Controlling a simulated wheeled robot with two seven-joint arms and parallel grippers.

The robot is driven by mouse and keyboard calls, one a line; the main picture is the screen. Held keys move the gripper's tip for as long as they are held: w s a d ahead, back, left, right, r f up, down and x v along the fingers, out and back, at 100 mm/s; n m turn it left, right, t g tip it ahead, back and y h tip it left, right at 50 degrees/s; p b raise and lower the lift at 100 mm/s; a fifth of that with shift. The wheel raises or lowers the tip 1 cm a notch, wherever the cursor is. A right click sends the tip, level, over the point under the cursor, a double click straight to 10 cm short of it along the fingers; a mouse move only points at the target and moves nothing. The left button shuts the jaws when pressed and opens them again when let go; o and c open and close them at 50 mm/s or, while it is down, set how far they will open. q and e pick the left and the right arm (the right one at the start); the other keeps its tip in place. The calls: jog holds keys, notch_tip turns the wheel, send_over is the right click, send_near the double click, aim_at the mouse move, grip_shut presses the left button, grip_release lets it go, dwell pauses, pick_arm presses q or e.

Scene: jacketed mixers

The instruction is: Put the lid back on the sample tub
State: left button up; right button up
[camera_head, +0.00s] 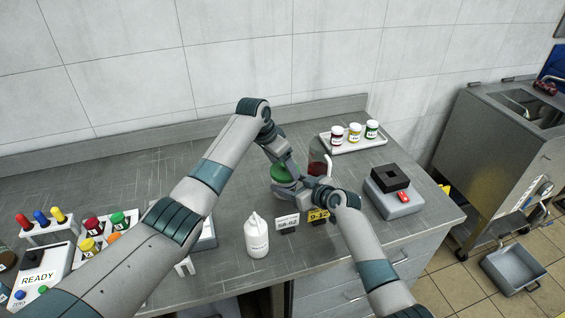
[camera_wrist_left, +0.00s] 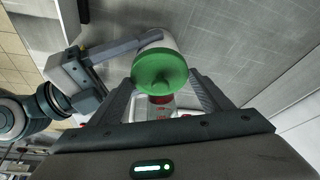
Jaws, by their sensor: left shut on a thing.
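The green lid (camera_head: 282,174) shows between my two arms in the head view. In the left wrist view the round green lid (camera_wrist_left: 160,68) sits between the fingers of my left gripper (camera_wrist_left: 166,90), which is shut on it. A white body, seemingly the sample tub (camera_wrist_left: 158,39), shows just behind the lid; whether they touch is unclear. My right gripper (camera_head: 308,186) is close beside the lid in the head view. A grey finger of it reaches to the white body in the wrist view. Its other finger is hidden, so its grip is unclear.
A beaker of dark red liquid (camera_head: 318,168) stands just right of the lid. A white bottle (camera_head: 256,236) and number signs (camera_head: 287,222) stand in front. A tray (camera_head: 352,146) with three jars is at the back right, and a black-topped device (camera_head: 390,180) is near the right edge.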

pick_arm(q)
jog(key=shift+f, duration=0.65)
dwell(0.8)
jog(key=o, duration=1.1)
jog(key=shift+r, duration=0.15)
jog(key=v, duration=1.1)
jog(key=shift+r, duration=0.35)
jog(key=shift+s+a, duration=0.1)
jog(key=shift+s, duration=0.05)
pick_arm(e)
jog(key=o, duration=1.6)
